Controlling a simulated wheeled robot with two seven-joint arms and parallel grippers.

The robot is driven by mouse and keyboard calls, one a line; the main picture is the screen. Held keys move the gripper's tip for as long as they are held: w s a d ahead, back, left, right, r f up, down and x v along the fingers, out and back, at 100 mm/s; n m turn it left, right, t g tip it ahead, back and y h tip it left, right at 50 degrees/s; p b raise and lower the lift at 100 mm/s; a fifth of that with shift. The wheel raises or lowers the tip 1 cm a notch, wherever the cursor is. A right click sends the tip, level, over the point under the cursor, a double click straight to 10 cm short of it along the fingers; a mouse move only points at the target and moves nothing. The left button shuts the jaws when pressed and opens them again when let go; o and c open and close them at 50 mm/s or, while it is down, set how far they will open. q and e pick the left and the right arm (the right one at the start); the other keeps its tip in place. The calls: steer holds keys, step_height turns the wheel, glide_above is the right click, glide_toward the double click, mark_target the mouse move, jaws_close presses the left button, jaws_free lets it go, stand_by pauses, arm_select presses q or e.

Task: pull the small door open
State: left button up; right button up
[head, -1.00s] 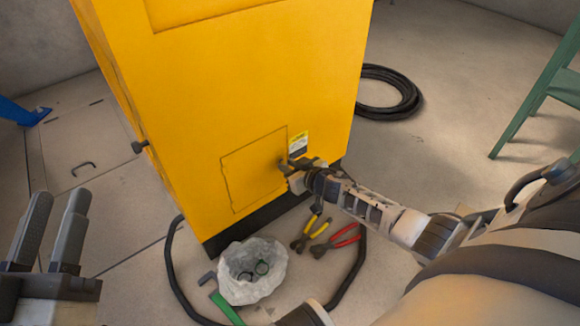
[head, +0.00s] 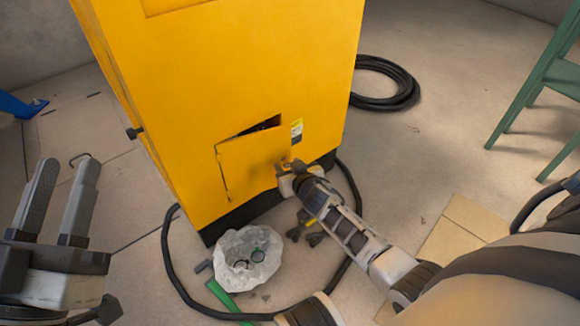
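The small door (head: 250,165) is a yellow panel low on the front of the yellow cabinet (head: 240,80). It stands partly open, its right edge swung out and its left edge still at the cabinet. A dark gap shows along its top. My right gripper (head: 284,164) is at the door's right edge, with its fingertips there; the fingers are small and partly hidden, so I cannot tell whether they are closed on it. My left gripper (head: 62,195) is at the lower left, its two fingers apart and empty, away from the door.
A white bag (head: 246,262) with small rings stands on the floor before the cabinet, beside a green-handled tool (head: 222,296). A black cable (head: 168,262) loops around it. Pliers (head: 306,228) lie partly behind my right arm. A coiled hose (head: 408,88) and green chair (head: 530,90) are at right.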

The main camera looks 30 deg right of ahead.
steer(key=shift+s+r, duration=0.15)
steer(key=shift+s, duration=0.05)
arm_select(q)
step_height(320, 180, down, 7)
steer(key=s+n+g+y+p, duration=0.2)
steer(key=n+g+y+p, duration=0.1)
steer(key=n+g+p, duration=0.1)
steer(key=shift+s+d+f+g+p, duration=0.2)
steer(key=shift+d+g+p, duration=0.1)
steer(key=shift+p, duration=0.55)
arm_select(e)
steer(key=v, duration=1.1)
steer(key=shift+s, duration=0.25)
steer(key=shift+a, duration=0.1)
